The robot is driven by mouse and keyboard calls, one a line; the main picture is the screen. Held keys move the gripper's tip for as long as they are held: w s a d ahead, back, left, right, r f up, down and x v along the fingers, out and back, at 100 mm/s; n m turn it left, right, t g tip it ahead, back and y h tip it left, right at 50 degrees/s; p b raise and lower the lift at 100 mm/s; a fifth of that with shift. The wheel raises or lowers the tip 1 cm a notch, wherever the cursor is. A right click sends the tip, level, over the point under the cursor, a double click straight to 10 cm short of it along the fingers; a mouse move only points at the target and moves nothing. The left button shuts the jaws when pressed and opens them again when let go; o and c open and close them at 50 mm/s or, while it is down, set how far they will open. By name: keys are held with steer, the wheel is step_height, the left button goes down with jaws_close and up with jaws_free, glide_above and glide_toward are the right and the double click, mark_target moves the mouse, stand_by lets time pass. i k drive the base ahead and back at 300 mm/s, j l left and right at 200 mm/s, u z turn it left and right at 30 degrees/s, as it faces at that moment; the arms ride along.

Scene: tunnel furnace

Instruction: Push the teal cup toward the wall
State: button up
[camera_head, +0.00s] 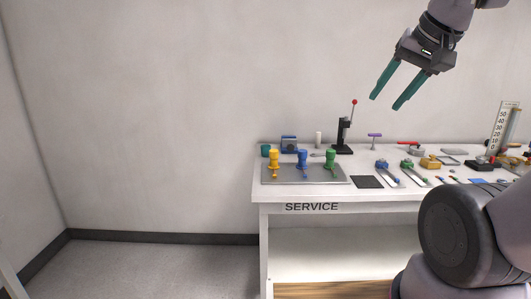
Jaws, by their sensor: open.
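A small teal cup (265,150) stands upright at the back left corner of the white service table (262,190), close to the wall (150,110). It is just behind the grey plate with the yellow valve. My gripper (385,103) is open and empty, with its two teal fingers pointing down and to the left. It is in the air above the table, well to the right of the cup and higher than it.
On the grey plate (335,178) stand yellow (273,160), blue (302,160) and green (330,159) valves. A black lever with a red knob (344,135) rises below my gripper. Several small parts crowd the right side.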

mark_target(266, 151)
steer(key=i+j, duration=1.6)
steer(key=j, duration=0.1)
